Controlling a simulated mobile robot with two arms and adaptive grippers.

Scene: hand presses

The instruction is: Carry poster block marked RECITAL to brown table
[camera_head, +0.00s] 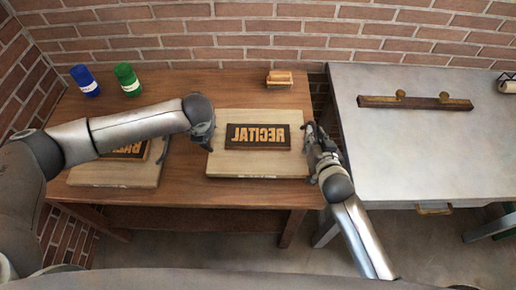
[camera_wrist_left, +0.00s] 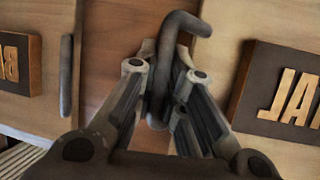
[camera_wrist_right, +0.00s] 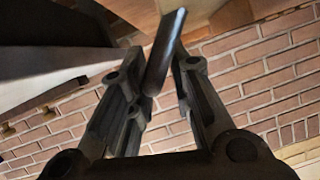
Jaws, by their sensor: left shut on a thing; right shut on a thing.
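The RECITAL poster block is a pale board (camera_head: 257,168) with a dark plate of raised, mirrored letters. In the head view it lies level over the right part of the brown table (camera_head: 245,194); I cannot tell if it touches the top. My left gripper (camera_head: 206,124) is shut on its left dark handle, seen between the fingers in the left wrist view (camera_wrist_left: 165,80). My right gripper (camera_head: 313,146) is shut on its right handle, which shows as a dark bar in the right wrist view (camera_wrist_right: 163,55).
A second letter block (camera_head: 120,174) lies left on the brown table, partly behind my left arm. Blue (camera_head: 85,80) and green (camera_head: 127,79) cans and a small wooden piece (camera_head: 279,78) stand at the back. A grey table (camera_head: 430,140) on the right carries a dark bar (camera_head: 415,103).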

